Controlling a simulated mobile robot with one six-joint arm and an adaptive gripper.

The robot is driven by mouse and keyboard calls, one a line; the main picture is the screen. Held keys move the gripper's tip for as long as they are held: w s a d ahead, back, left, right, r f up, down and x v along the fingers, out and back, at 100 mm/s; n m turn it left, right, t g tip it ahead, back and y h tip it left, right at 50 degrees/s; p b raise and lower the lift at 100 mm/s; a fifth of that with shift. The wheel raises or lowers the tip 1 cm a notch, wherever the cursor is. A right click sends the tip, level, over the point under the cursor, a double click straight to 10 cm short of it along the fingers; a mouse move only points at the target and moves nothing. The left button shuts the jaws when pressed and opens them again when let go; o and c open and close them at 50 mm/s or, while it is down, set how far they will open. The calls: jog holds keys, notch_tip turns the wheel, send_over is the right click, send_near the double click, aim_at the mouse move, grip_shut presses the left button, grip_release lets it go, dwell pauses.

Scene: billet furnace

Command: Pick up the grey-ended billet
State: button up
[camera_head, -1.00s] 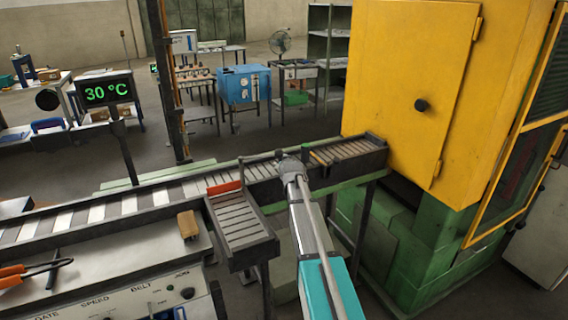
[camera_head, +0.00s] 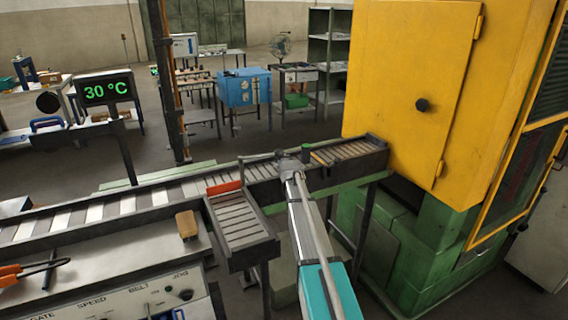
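My arm reaches up from the bottom of the head view to the roller conveyor (camera_head: 150,200). My gripper is hidden behind my wrist at the conveyor, so its fingers do not show. A small green-ended piece (camera_head: 306,149) and a yellowish bar (camera_head: 320,158) lie on the conveyor just right of my wrist. I cannot make out a grey-ended billet; it may be hidden by my wrist.
An orange-red bar (camera_head: 224,187) lies across the top of the slatted side rack (camera_head: 240,222). The yellow furnace cabinet (camera_head: 400,90) stands at the conveyor's right end. A 30 °C display (camera_head: 105,89) stands behind the conveyor. Tongs (camera_head: 25,272) and a tan block (camera_head: 187,224) lie on the front bench.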

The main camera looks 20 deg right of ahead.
grip_shut()
dwell(0.3)
jog(key=shift+s+r+p, duration=0.45)
jog(key=shift+r+p, duration=0.1)
jog(key=shift+p, duration=0.05)
jog(key=s+r+p, duration=0.7)
jog(key=s, duration=0.6)
jog(key=shift+d, duration=0.25)
